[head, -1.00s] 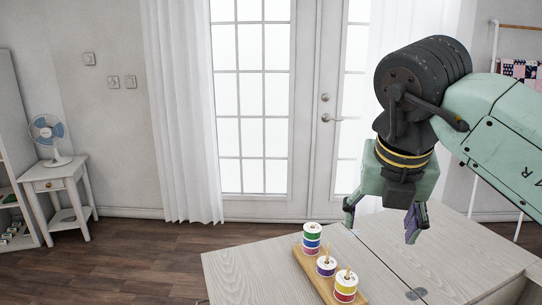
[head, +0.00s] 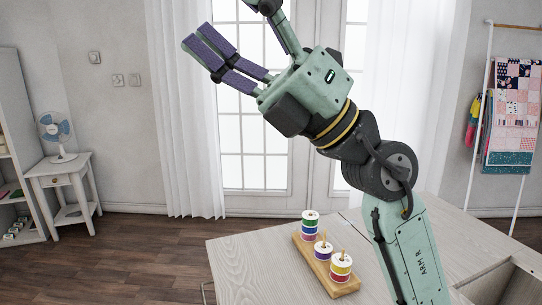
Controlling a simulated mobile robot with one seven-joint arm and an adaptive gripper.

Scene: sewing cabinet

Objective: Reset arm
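My gripper (head: 240,35) is raised high in the head view, in front of the glass doors. It is open, with its fingers spread wide and pointing up and to the left, and nothing is between them. One fingertip is cut off by the top edge of the picture. My arm rises from the lower right, bent at the dark wrist joint. The gripper is well above the table and touches nothing.
A wooden spool rack (head: 309,262) with several colored thread spools stands on the pale wooden cabinet top (head: 237,268). A white fan (head: 55,131) sits on a small side table (head: 58,170) at left. A quilt rack (head: 481,110) stands at right.

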